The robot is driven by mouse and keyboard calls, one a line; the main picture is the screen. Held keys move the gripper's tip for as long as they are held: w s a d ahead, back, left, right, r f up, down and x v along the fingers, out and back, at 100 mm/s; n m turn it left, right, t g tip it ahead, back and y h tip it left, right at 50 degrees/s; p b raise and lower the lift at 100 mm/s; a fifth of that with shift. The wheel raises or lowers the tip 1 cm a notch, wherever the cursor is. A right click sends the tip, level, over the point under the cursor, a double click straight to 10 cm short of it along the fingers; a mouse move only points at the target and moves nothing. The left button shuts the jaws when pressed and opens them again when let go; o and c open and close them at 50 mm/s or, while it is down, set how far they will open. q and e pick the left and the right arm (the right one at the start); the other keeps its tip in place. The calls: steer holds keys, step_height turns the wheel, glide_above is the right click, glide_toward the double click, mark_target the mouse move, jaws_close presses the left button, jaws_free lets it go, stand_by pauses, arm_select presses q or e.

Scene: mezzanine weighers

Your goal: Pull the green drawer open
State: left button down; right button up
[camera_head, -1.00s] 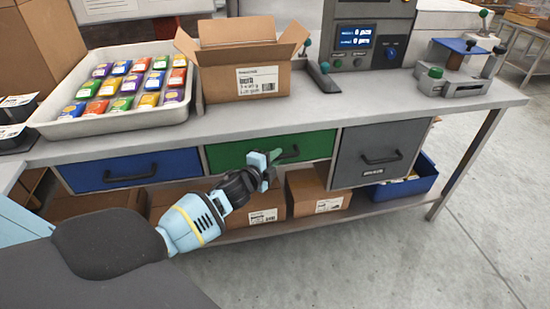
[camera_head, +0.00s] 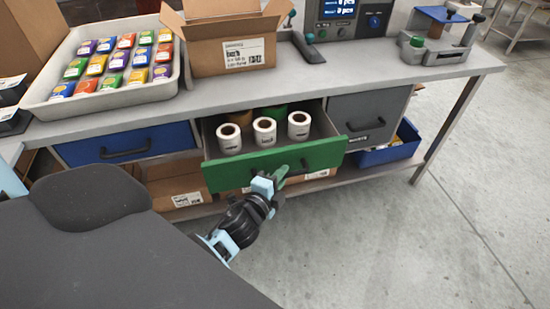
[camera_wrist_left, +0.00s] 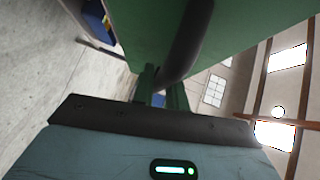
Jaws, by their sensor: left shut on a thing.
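The green drawer (camera_head: 240,172) under the bench stands well open in the head view. In the left wrist view, the green drawer front (camera_wrist_left: 130,25) fills the top, and the dark handle (camera_wrist_left: 188,40) runs down between the fingers of the left gripper (camera_wrist_left: 160,85). My right gripper is in neither view.
A blue drawer (camera_head: 125,146) on the left and a grey drawer (camera_head: 365,112) on the right are closed. A tray of colourful packets (camera_head: 100,95) and an open cardboard box (camera_head: 232,65) stand on the bench. Boxes lie on the shelf below. Floor to the right is clear.

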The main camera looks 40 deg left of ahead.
arm_select(q)
steer(key=shift+s+d, duration=1.15)
steer(key=shift+d, duration=0.2)
steer(key=c, duration=1.4)
jaws_free()
steer(key=shift+s, duration=0.1)
steer(key=s+r, duration=0.1)
steer(key=s, duration=0.6)
steer(key=shift+s+d, duration=0.25)
